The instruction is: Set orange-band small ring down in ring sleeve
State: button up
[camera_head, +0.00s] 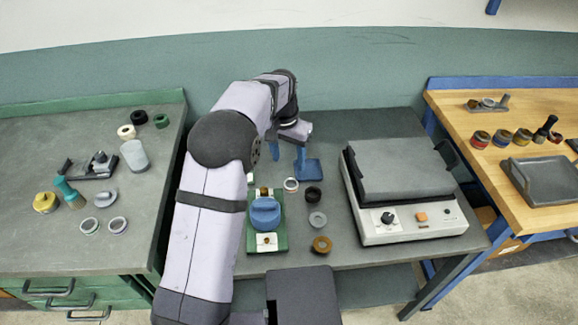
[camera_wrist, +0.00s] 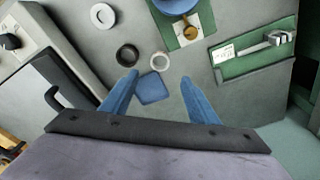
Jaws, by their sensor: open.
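My gripper (camera_head: 288,155) is open and empty at the back of the middle bench. In the wrist view, its two blue fingers (camera_wrist: 160,78) stand apart over a small blue square pad (camera_wrist: 153,88), also in the head view (camera_head: 309,170). A pale ring (camera_head: 290,184) lies flat beside the pad and shows just beyond the fingertips in the wrist view (camera_wrist: 160,60). A reddish tint shows on it in the head view, but I cannot tell whether it is the orange-band small ring. A black ring (camera_head: 313,197) lies beside it. I cannot identify the ring sleeve for certain.
A green fixture with a blue knob (camera_head: 265,214) stands in front of my gripper. A grey ring (camera_head: 317,219) and a brown ring (camera_head: 321,244) lie right of it. A bulky lidded machine (camera_head: 405,180) fills the bench's right side. A green tray (camera_wrist: 252,65) holds a metal tool.

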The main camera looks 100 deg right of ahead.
jog(key=shift+r, duration=0.3)
jog(key=shift+w, duration=0.1)
